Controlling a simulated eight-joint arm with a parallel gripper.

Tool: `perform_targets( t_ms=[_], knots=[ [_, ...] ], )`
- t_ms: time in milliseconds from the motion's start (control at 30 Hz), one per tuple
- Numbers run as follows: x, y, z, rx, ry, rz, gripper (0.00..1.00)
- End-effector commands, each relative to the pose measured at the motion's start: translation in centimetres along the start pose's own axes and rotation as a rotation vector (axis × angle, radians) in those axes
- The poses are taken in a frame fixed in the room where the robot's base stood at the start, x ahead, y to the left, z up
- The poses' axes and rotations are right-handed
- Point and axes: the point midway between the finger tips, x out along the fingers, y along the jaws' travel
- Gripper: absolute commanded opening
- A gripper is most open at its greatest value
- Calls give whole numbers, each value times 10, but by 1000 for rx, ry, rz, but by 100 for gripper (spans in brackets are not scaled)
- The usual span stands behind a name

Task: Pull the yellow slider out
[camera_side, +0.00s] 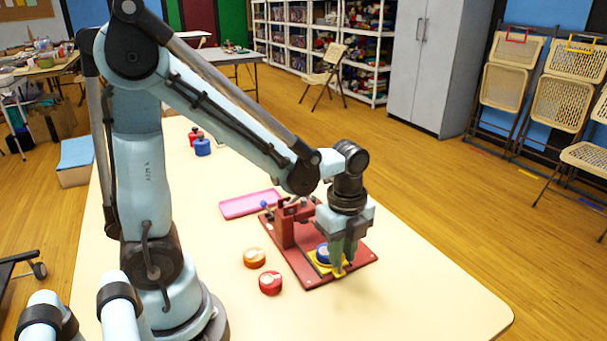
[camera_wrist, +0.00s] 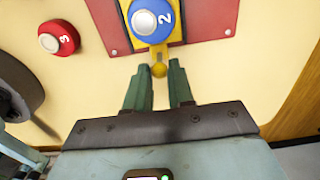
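The yellow slider (camera_side: 317,266) lies on a dark red base plate (camera_side: 310,281). My gripper (camera_wrist: 160,64) is open, pointing down, with one green finger on each side of the knob. Gaps show between the knob and both fingers. In the side view my gripper (camera_side: 343,267) is at the slider's near right end and hides part of it and of the blue disc (camera_side: 323,253).
A red upright fixture (camera_side: 287,227) stands on the plate. An orange disc (camera_side: 254,258) and a red disc (camera_side: 270,283) lie left of it. A pink tray (camera_side: 246,205) lies behind. The cream tabletop (camera_side: 420,300) is clear at the front right.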

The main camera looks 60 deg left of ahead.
Motion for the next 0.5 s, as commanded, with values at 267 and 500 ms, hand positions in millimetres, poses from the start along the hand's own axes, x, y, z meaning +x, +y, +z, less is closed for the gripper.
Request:
perform_targets(
  t_ms=[267, 500],
  knots=[
    [0, 0, 0, 1, -1, 0, 41],
    [-7, 0, 1, 0, -2, 0, 41]
  ],
)
